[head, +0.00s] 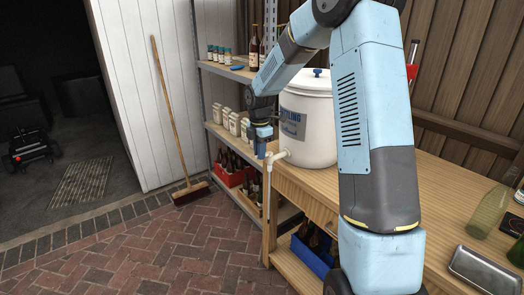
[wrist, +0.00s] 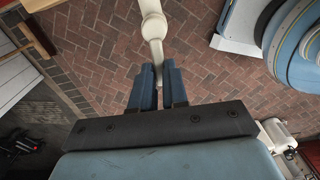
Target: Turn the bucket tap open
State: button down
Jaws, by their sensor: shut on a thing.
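The white bottling bucket (head: 308,125), with blue lettering and a lid with a blue knob, stands on the wooden bench. Its pale tap (head: 271,168) sticks out low on its left side, with the spout hanging down past the bench edge. My gripper (head: 262,152) is at the top of the tap, pointing down. In the wrist view a pale tap part (wrist: 153,28) runs down to between the two dark blue fingertips (wrist: 158,72). The fingers are shut on it. The exact contact is partly hidden by the fingers.
A shelf unit (head: 215,131) with bottles and cartons stands behind my gripper, a red crate (head: 229,175) low on it. A broom (head: 171,110) leans on the white wall. Green bottles and a metal tin (head: 486,268) are on the bench at right. The brick floor is clear.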

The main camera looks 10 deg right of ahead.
jog(key=shift+w+d+r, duration=0.1)
jog(key=shift+w+d, duration=0.05)
jog(key=c, duration=1.2)
grip_release()
jog(key=shift+o, duration=0.2)
notch_tip(320, 180, up, 14)
jog(key=shift+f, duration=0.25)
